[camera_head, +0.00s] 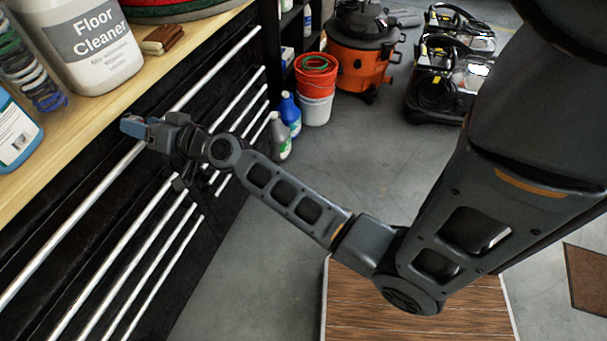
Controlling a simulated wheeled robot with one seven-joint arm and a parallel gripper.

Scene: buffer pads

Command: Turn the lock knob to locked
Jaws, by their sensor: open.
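My gripper (133,126) is at the upper left, beside the wooden top's front edge and close to the black drawer cabinet (110,222) with long silver handles. Its bluish fingertips point left toward the cabinet. It is open, and I see nothing held in it. I cannot make out the lock knob; it may be hidden behind my gripper and wrist or be too small to see. I cannot tell whether my gripper touches the cabinet.
A Floor Cleaner jug (92,45), a blue bottle (15,135) and brown folded cloths (162,40) stand on the wooden top (75,130). Bottles (289,115), an orange bucket (315,75) and an orange vacuum (362,55) stand beyond.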

